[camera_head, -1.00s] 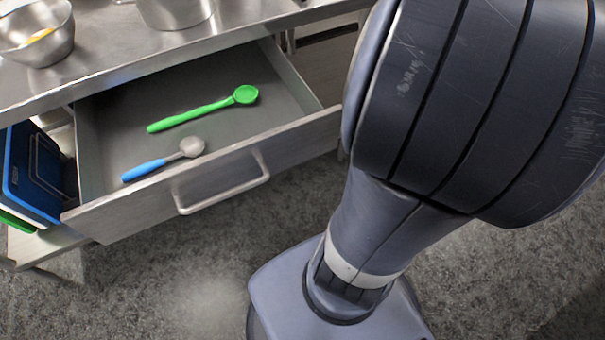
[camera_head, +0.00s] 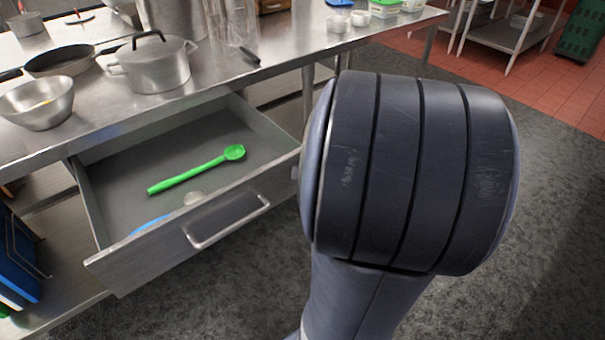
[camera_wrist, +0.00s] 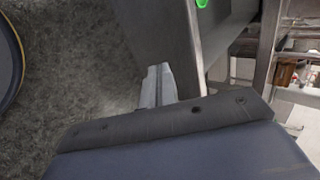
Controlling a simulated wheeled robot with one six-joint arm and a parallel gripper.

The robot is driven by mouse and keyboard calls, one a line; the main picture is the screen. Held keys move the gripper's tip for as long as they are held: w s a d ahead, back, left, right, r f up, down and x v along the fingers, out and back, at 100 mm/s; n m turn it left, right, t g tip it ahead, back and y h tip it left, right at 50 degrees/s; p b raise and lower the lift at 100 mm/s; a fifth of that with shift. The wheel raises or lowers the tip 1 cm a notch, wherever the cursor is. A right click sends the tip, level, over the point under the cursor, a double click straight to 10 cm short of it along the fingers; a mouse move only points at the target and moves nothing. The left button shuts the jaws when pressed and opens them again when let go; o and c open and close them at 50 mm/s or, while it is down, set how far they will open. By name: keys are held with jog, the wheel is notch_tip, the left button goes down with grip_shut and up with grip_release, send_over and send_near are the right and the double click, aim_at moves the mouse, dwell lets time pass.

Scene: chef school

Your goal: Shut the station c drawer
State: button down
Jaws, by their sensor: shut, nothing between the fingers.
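The station drawer (camera_head: 108,193) is pulled out below the steel worktop (camera_head: 100,125), with a bar handle (camera_head: 228,222) on its metal front. A green spoon (camera_head: 195,175) lies inside, with a blue-handled spoon (camera_head: 150,225) partly hidden behind the drawer front. In the wrist view, the drawer front (camera_wrist: 158,38) rises beyond my gripper (camera_wrist: 157,72), and a bit of the green spoon (camera_wrist: 202,3) shows at the top. My gripper is shut and empty, close to the drawer front; I cannot tell if they touch. In the head view my arm hides the gripper.
A lidded pot (camera_head: 155,68), a frying pan (camera_head: 60,62) and a metal bowl (camera_head: 38,103) stand on the worktop. Blue boards (camera_head: 18,265) stand at lower left beneath it. Grey floor (camera_head: 480,290) lies open to the right of my arm.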

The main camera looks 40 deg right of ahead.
aim_at(287, 169)
jog(key=x, duration=0.3)
jog(key=w+r+x, duration=0.1)
jog(key=x, duration=0.1)
jog(key=b+x, duration=0.1)
jog(key=x, duration=0.2)
jog(key=shift+w, duration=0.45)
jog(key=shift+w+f, duration=0.1)
jog(key=shift+w, duration=0.55)
